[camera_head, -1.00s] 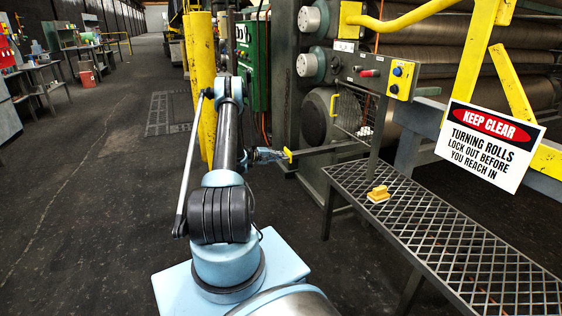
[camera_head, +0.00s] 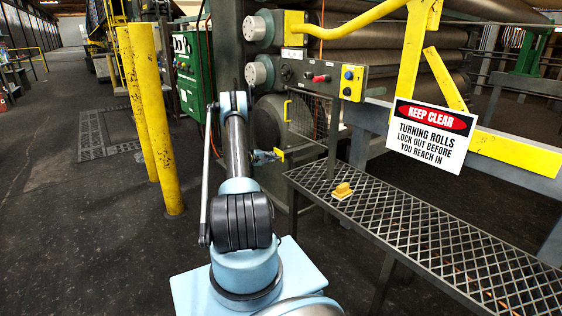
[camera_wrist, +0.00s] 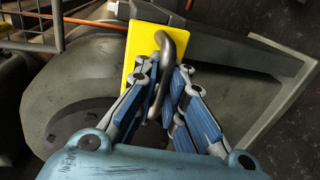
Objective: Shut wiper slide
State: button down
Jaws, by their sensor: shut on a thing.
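The wiper slide's yellow end plate (camera_head: 280,154) is at the machine's near side, left of the mesh bench. In the wrist view the yellow plate (camera_wrist: 137,48) carries a curved grey metal handle (camera_wrist: 179,42). My gripper (camera_head: 270,156) is at this plate. In the wrist view my gripper (camera_wrist: 164,88) has its blue-padded fingers closed around the handle. The fingers hide part of the handle and the plate's lower part. In the head view the slide's bar is hardly visible behind the plate.
A mesh-topped bench (camera_head: 400,220) stands at the right with a small yellow block (camera_head: 342,191) on it. Yellow posts (camera_head: 150,110) stand left of my arm. A control panel (camera_head: 320,75) and a keep-clear sign (camera_head: 432,134) are beside the rolls. Open floor lies at the left.

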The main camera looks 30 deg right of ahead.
jog(key=shift+w+d, duration=0.25)
jog(key=shift+w, duration=0.15)
jog(key=c, duration=1.7)
grip_release()
jog(key=shift+o, duration=0.2)
jog(key=shift+s, duration=0.1)
jog(key=v, duration=1.2)
